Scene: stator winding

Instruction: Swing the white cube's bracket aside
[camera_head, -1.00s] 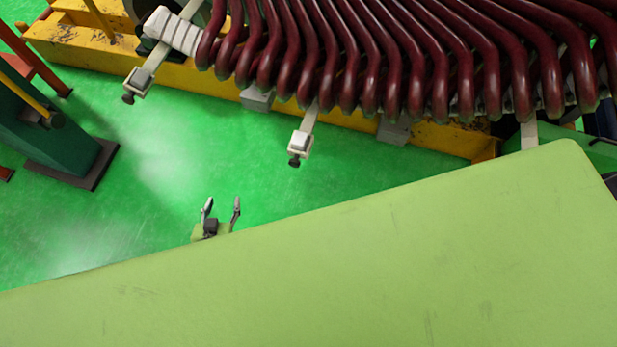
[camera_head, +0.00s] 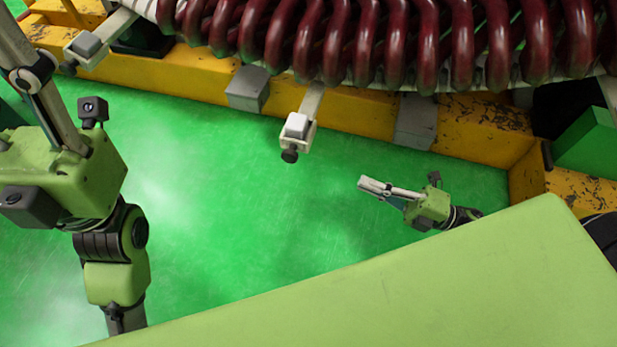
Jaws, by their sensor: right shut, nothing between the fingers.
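The white cube (camera_head: 297,125) sits on a pale bracket (camera_head: 313,100) that sticks out toward me from below the dark red coils, with a black knob at its near end. My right gripper (camera_head: 363,185) is to the right of the cube and nearer to me. Its fingers are together, empty, pointing left, apart from the bracket. My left gripper (camera_head: 28,75) is large at the left edge, pointing up out of the frame. Its fingertips are cut off, so its opening cannot be told. It is far left of the white cube's bracket.
A second bracket with a greyer cube (camera_head: 86,45) is at the upper left, close to my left gripper. The yellow frame (camera_head: 360,115) with grey blocks runs behind the cube. Red coils (camera_head: 330,40) hang above. Green floor between my arms is clear.

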